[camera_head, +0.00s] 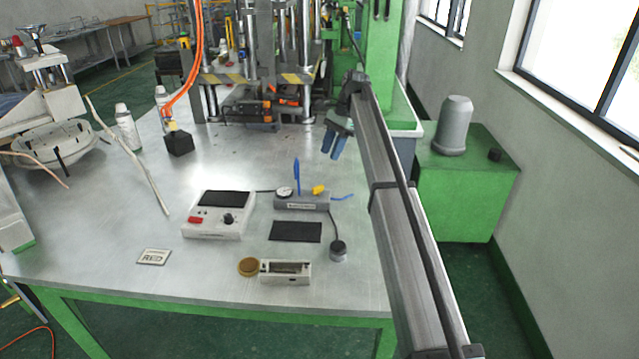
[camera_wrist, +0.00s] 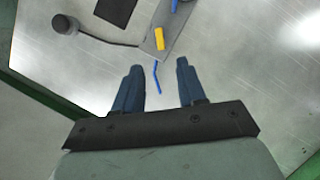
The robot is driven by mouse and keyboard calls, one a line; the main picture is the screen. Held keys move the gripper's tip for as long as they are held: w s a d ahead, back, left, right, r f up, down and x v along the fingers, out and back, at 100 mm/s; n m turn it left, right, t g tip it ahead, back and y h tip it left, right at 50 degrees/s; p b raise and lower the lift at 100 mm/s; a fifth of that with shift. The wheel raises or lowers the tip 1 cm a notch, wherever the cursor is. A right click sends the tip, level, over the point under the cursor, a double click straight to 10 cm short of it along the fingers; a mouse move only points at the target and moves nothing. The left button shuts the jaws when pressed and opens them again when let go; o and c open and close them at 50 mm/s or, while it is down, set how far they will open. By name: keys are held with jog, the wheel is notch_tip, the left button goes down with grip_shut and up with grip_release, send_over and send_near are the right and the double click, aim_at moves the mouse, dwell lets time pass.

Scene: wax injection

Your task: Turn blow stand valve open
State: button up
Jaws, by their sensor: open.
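The blow stand (camera_head: 292,202) is a grey block on the table, with a round gauge, an upright blue tube and a yellow valve handle (camera_head: 319,189) at its right end. A short blue tube (camera_head: 343,197) sticks out to its right. In the wrist view the yellow valve handle (camera_wrist: 159,38) lies ahead of my fingertips, roughly between them, with a blue tube (camera_wrist: 157,78) just in front. My gripper (camera_head: 336,145) has blue fingers and is up behind and right of the stand. In the wrist view my gripper (camera_wrist: 160,66) is open and empty, apart from the handle.
A white control box (camera_head: 219,222) stands left of the stand, and a black pad (camera_head: 296,232) lies in front. A dark knob-like piece (camera_head: 338,250) on a cable is front right. A large press (camera_head: 262,80) stands behind.

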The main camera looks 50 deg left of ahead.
aim_at(318, 187)
jog(key=x, duration=1.2)
jog(key=shift+w, duration=0.1)
grip_shut()
